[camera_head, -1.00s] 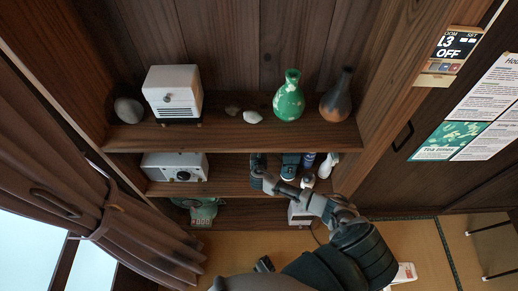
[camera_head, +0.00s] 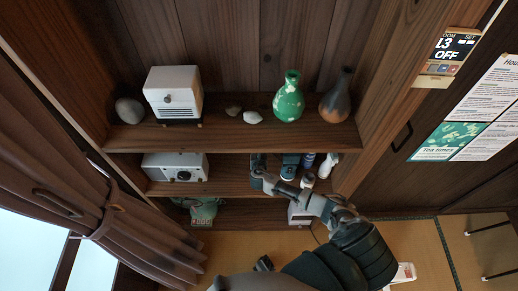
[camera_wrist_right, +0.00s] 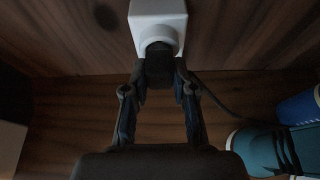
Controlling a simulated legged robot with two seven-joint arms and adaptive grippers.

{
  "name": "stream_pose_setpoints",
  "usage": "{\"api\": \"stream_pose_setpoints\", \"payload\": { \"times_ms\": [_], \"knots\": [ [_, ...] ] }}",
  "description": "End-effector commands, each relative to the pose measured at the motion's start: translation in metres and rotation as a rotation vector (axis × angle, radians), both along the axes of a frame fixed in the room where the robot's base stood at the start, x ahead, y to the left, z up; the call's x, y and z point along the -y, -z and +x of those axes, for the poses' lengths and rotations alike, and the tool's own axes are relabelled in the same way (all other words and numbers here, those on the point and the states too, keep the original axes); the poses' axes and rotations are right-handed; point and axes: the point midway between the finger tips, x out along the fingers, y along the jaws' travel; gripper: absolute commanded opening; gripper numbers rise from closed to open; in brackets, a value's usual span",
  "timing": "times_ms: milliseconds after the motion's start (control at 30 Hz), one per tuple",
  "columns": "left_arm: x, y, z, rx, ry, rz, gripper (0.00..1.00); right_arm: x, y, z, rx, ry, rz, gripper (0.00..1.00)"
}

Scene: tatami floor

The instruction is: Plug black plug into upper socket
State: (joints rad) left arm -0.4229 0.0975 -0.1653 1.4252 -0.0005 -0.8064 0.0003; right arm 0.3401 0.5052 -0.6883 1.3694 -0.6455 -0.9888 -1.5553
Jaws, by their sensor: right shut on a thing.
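In the right wrist view, a white socket block (camera_wrist_right: 158,12) is on the wooden back wall, with a round recess on its near face. The black plug (camera_wrist_right: 159,62) is at that recess, its front end hidden within or against it; I cannot tell how deep it sits. My right gripper (camera_wrist_right: 160,82) is shut on the plug, one finger on each side. A dark cord runs off to the right. In the head view my right gripper (camera_head: 257,170) reaches into the middle shelf; plug and socket are hidden there. My left gripper is not in view.
A teal shoe (camera_wrist_right: 272,148) and a blue cylinder (camera_wrist_right: 299,106) stand close to the right of my gripper. The upper shelf holds a white appliance (camera_head: 173,92), a green vase (camera_head: 289,97) and a dark vase (camera_head: 336,95).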

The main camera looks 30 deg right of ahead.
Motion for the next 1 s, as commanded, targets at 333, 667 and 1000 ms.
{"api": "stream_pose_setpoints", "payload": {
  "times_ms": [333,667,1000],
  "knots": [
    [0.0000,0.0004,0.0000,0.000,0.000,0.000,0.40,-0.0002,0.0005,0.0000,0.000,0.000,0.000,0.00],
    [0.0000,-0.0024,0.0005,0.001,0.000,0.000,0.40,-0.0001,-0.0004,0.0001,0.000,0.000,0.000,0.00],
    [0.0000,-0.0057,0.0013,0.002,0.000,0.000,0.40,-0.0003,0.0002,0.0001,0.000,0.000,0.000,0.00]
  ]
}}
